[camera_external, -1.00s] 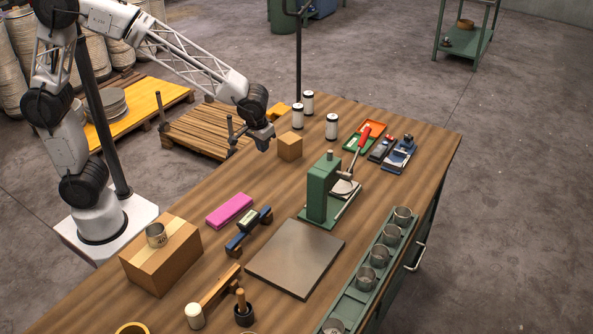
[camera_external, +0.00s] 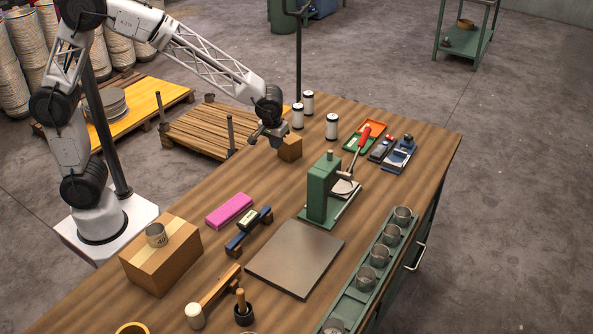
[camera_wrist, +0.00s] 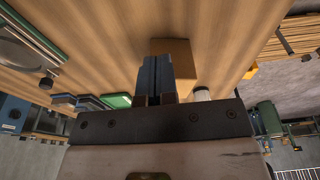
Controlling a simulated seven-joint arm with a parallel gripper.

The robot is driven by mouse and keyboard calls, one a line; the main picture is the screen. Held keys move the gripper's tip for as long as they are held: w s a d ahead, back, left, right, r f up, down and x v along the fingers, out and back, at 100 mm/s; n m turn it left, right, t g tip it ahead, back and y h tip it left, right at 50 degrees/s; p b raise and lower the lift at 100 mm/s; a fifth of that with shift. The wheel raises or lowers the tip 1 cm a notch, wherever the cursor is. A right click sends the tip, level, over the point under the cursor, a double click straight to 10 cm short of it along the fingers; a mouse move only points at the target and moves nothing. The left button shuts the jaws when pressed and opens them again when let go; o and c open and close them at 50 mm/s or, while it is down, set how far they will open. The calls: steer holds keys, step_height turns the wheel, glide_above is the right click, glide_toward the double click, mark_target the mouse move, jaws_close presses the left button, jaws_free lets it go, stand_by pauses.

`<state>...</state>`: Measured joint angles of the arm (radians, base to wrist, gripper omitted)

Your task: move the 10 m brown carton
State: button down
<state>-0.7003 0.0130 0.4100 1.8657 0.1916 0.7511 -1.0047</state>
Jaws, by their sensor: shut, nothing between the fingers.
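A small brown carton (camera_external: 292,151) stands on the far left part of the wooden workbench. It also shows in the wrist view (camera_wrist: 182,47), partly hidden behind my fingers. My gripper (camera_external: 276,142) is beside the carton's upper left, overlapping its edge in the external view. Its fingers are together with nothing between them, as the wrist view (camera_wrist: 156,80) also shows. I cannot tell whether they touch the carton. A larger brown carton (camera_external: 160,266) stands at the bench's near left, with a metal cup on top.
White-and-black canisters (camera_external: 308,103) stand just behind the small carton. A green press (camera_external: 322,190) stands in front of it to the right. A pink block (camera_external: 229,211) lies nearer. Bench surface between the pink block and the small carton is clear.

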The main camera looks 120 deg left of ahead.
mark_target(291, 136)
steer(key=a, duration=1.1)
steer(key=shift+a, duration=0.15)
steer(key=shift+f, duration=1)
steer(key=shift+s+f, duration=0.1)
steer(key=shift+d+f, duration=0.1)
steer(key=shift+d, duration=0.35)
steer(key=d, duration=2)
steer(key=shift+s+f, duration=0.1)
steer(key=shift+f, duration=0.05)
steer(key=shift+a+r, duration=0.1)
steer(key=shift+r, duration=0.9)
